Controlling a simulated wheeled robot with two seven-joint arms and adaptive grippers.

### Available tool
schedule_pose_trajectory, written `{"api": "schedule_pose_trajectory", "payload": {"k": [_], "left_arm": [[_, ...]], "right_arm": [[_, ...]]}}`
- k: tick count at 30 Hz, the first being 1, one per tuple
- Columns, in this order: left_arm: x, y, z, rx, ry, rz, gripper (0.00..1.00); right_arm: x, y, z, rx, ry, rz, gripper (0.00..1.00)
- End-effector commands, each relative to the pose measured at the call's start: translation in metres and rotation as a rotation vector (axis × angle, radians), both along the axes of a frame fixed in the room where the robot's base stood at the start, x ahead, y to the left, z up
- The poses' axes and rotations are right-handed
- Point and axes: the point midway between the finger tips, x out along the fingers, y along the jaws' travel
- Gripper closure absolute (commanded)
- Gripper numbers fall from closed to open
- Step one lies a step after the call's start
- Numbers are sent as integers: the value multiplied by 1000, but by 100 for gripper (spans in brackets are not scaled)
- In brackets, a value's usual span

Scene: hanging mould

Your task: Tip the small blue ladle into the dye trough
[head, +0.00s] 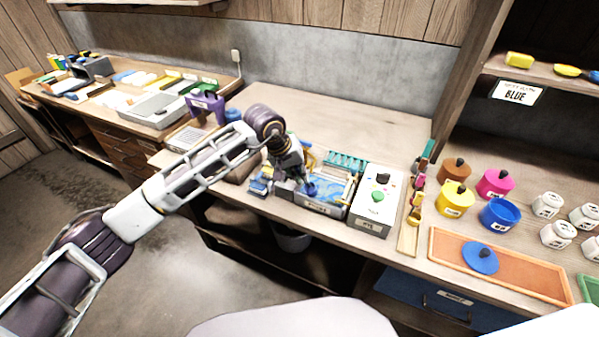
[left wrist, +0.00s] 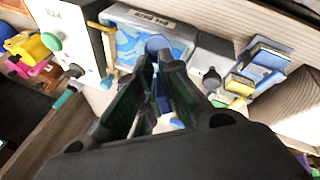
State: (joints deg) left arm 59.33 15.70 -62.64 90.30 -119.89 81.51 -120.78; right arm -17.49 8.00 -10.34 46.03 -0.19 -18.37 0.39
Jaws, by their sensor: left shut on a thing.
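The dye trough (head: 322,208) stands near the front edge of the middle bench, a grey box with a swirled blue and pale surface. It also shows in the left wrist view (left wrist: 119,12). My left gripper (head: 303,184) is over the trough, pointing down, and is shut on a small blue thing, seemingly the small blue ladle (head: 311,188). In the left wrist view, its rounded blue end (left wrist: 157,44) shows just beyond the fingertips, over the swirled surface. The fingers hide most of it, so I cannot tell its tilt. My right gripper is not in view.
An open blue pot (head: 500,214) stands among coloured lidded pots; a blue lid (head: 480,258) lies on an orange tray (head: 531,279). The bench behind the trough is mostly clear.

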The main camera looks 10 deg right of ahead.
Motion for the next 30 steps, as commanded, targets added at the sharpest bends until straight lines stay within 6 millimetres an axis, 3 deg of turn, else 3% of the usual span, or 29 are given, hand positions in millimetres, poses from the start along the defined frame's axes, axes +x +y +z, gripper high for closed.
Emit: {"api": "schedule_pose_trajectory", "payload": {"k": [8, 30], "left_arm": [[0, 0, 0, 33, 17, 0, 100], [0, 0, 10, 353, 159, 0, 100]], "right_arm": [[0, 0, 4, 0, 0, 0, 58], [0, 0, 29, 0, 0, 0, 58]]}}
